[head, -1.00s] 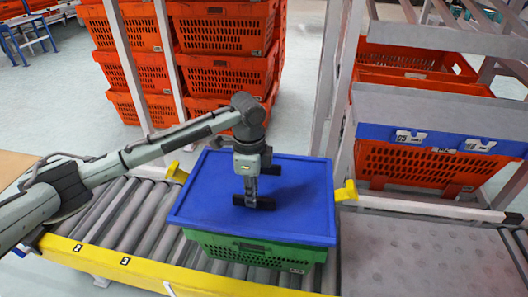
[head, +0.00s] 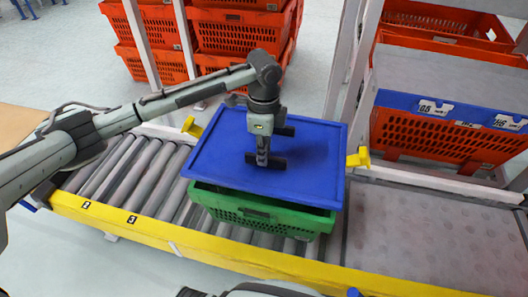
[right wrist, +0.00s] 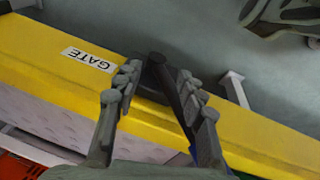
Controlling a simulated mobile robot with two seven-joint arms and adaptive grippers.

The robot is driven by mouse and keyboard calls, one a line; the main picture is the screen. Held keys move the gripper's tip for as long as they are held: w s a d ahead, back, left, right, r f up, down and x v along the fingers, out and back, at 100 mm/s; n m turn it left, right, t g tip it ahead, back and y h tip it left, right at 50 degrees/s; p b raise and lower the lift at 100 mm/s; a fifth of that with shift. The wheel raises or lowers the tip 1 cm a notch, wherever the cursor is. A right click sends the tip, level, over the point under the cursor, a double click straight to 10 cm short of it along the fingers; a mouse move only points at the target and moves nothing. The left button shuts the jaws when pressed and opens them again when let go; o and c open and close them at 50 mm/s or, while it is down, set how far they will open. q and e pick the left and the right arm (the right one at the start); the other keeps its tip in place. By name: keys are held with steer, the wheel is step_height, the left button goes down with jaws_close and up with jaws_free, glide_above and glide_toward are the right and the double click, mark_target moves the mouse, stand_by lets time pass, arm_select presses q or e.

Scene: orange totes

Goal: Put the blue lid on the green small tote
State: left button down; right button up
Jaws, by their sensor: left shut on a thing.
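The blue lid (head: 312,165) is in the middle of the head view, over the green small tote (head: 230,207). A strip of the tote's front rim and dark inside shows below the lid's front edge, so the lid does not cover it fully there. Most of the tote top is hidden. My left gripper (head: 264,160) points down at the middle of the lid and is shut on it. My right gripper (right wrist: 158,100) shows in the right wrist view with its fingers apart. A dark bar stands between or behind them; I cannot tell what it is.
The tote stands on a roller conveyor (head: 125,180) with a yellow front rail (head: 130,222). Yellow brackets (head: 358,157) flank the lid. A flat grey surface (head: 420,230) at right is clear. Orange totes (head: 240,38) are stacked behind. The right wrist view shows a yellow rail marked GATE (right wrist: 86,60).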

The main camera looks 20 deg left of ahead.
mark_target(264, 168)
arm_select(q)
steer(key=shift+f+b, duration=0.3)
steer(key=shift+b, duration=0.2)
steer(key=shift+f, duration=2.4)
arm_select(e)
steer(key=shift+t, duration=0.3)
steer(key=shift+w+a+r, duration=0.15)
steer(key=shift+w+r, duration=0.25)
steer(key=shift+r, duration=0.4)
steer(key=shift+w+a+r, duration=0.1)
steer(key=shift+w+r, duration=0.3)
steer(key=shift+r, duration=0.35)
steer(key=shift+w+a+r, duration=0.15)
steer(key=shift+w+r, duration=0.25)
steer(key=shift+r, duration=0.4)
arm_select(q)
steer(key=shift+f, duration=0.15)
arm_select(e)
steer(key=shift+r, duration=0.3)
arm_select(q)
steer(key=shift+f, duration=0.2)
arm_select(e)
steer(key=shift+r, duration=0.1)
arm_select(q)
steer(key=c, duration=1.5)
jaws_free()
steer(key=shift+o, duration=0.2)
